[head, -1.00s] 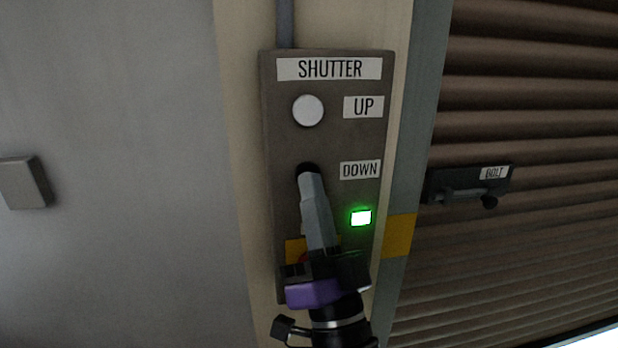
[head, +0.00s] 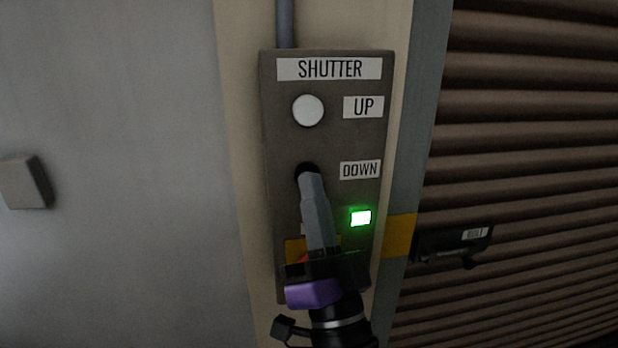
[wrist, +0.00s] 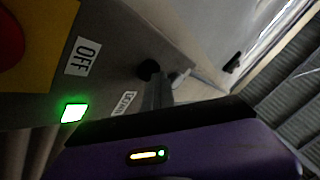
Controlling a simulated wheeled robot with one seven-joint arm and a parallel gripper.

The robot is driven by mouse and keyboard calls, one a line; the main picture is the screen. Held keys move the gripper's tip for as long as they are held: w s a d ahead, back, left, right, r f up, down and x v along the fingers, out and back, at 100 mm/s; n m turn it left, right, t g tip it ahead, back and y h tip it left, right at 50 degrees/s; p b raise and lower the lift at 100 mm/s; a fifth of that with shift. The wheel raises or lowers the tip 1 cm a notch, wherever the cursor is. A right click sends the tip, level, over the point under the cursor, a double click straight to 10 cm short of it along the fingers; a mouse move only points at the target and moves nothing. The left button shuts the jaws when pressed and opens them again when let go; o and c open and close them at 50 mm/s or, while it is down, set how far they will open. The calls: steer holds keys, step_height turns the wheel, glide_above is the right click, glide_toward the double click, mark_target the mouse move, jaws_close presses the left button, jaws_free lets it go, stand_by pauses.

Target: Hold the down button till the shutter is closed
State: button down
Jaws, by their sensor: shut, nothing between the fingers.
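The grey control panel (head: 285,220) has a "SHUTTER" label at its top. The white up button (head: 308,110) is uncovered beside its "UP" label. The black down button (head: 305,167) is beside its "DOWN" label, partly hidden by my fingertips. My gripper (head: 310,178) is shut and empty, its tips at the down button and seeming to touch it. In the wrist view the down button (wrist: 148,70) shows dark at the finger ends. A green light (head: 361,218) is lit on the panel. The brown slatted shutter (head: 530,120) fills the right side; its bottom edge is out of view.
A bolt (head: 452,243) sits on the shutter near a yellow band (head: 399,235) on the frame. A red knob on yellow (wrist: 12,40) with an "OFF" label (wrist: 83,56) is low on the panel. A grey box (head: 24,182) is on the left wall.

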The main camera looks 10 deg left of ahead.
steer(key=shift+s+d+p, duration=0.25)
steer(key=shift+s+p, duration=0.1)
steer(key=shift+s, duration=0.55)
steer(key=shift+s, duration=0.1)
steer(key=shift+s+d+p, duration=0.2)
steer(key=shift+s+d, duration=0.05)
steer(key=shift+s, duration=0.5)
steer(key=shift+s+d+p, duration=0.2)
steer(key=shift+s+p, duration=0.05)
steer(key=shift+s, duration=0.55)
steer(key=shift+s+d+p, duration=0.2)
steer(key=shift+s+d, duration=0.05)
steer(key=shift+s, duration=0.5)
